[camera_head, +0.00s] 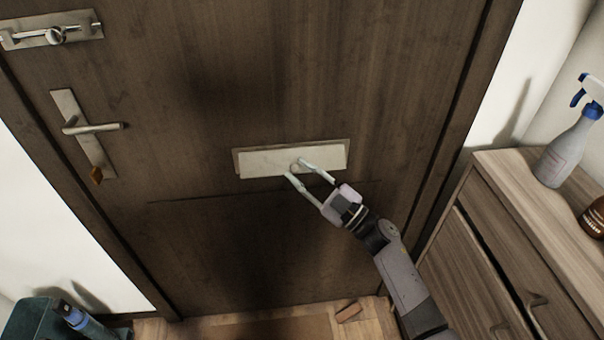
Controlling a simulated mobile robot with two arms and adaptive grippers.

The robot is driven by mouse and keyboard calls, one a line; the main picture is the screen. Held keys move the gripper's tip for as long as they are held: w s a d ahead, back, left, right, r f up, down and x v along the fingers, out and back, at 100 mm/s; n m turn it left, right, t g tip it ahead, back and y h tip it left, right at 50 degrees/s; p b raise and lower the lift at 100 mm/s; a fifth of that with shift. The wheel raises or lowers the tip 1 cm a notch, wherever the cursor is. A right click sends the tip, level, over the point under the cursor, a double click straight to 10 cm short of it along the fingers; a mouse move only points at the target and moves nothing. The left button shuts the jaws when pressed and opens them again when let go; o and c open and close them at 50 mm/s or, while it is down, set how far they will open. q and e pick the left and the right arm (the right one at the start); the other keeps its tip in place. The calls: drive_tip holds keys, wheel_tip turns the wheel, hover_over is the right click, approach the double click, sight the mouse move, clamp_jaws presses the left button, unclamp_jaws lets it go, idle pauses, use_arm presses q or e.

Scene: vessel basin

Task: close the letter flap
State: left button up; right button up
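The letter flap (265,163) is a pale metal plate in a thin frame, set in the middle of the dark wooden door (280,80). It looks flat or nearly flat against its frame; I cannot tell if a small gap is left. A small round knob shows on it, right of its middle. My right gripper (295,170) is open, its two fingertips at the flap's lower right part, around or just in front of the knob. I cannot tell whether they touch it. My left gripper is not in view.
A door handle (95,128) and a slide bolt (52,32) are on the door's left side. A wooden cabinet (500,210) with a spray bottle (570,145) and a brown jar (594,216) stands at right. A dark green bin (35,318) is at lower left.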

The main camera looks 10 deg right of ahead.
drive_tip(key=shift+o, duration=1.1)
drive_tip(key=v, duration=1.2)
drive_tip(key=shift+f, duration=0.1)
drive_tip(key=shift+c, duration=0.4)
